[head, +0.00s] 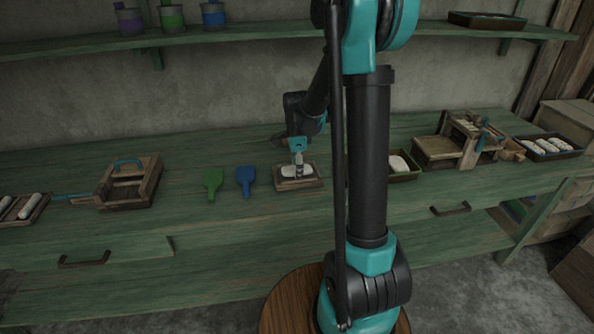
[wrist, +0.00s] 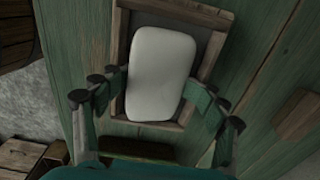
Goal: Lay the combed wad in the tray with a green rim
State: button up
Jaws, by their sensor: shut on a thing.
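A white wad (wrist: 160,75) is between the fingers of my gripper (wrist: 155,84), which is shut on it. In the head view the same wad (head: 290,172) is over or in a small brown wooden tray (head: 300,185), with my gripper (head: 297,165) coming down on it from above. I cannot tell if the wad still touches the tray floor. Another white wad (head: 398,163) lies in that tray.
A green paddle (head: 213,183) and a blue paddle (head: 246,181) lie left of the brown tray. A wooden box with a teal handle (head: 130,185) is farther left. A wooden device (head: 460,143) and a dark tray of white rolls (head: 548,146) stand at the right.

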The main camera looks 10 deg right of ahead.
jog(key=shift+r, duration=0.25)
jog(key=c, duration=0.3)
jog(key=shift+r, duration=0.9)
jog(key=c, duration=0.3)
jog(key=shift+r, duration=3.25)
jog(key=shift+c, duration=0.2)
